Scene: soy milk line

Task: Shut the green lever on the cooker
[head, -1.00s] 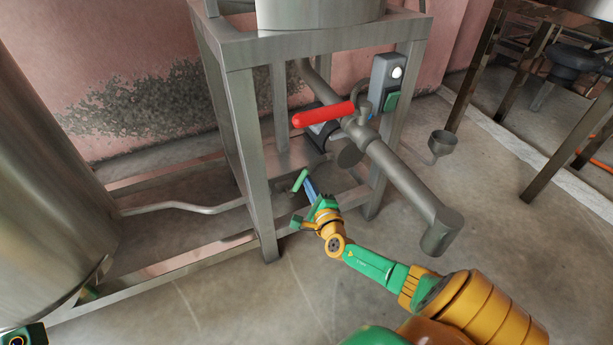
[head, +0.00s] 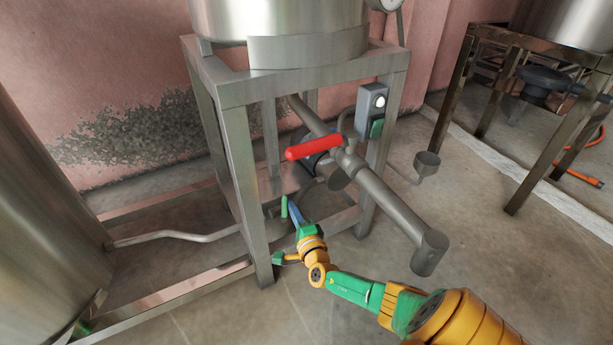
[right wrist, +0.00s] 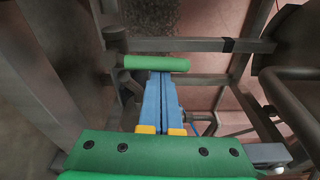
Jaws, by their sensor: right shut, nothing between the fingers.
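The green lever (head: 284,206) sits low inside the cooker's metal frame (head: 238,180), near its front leg. In the head view it stands nearly upright. In the right wrist view the green lever (right wrist: 157,63) lies across the picture, just beyond my fingertips. My right gripper (head: 290,203) is shut and empty, its blue fingers side by side. In the wrist view its fingertips (right wrist: 161,76) meet the lever's near edge; they look to be touching it or very close. The lever's pivot is hard to make out. My left gripper is not in view.
A red-handled lever (head: 314,148) and a thick outlet pipe (head: 390,207) stand above and right of my gripper. A switch box (head: 372,110) is on the frame's right leg. A large steel tank (head: 45,190) fills the left. Open floor lies in front.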

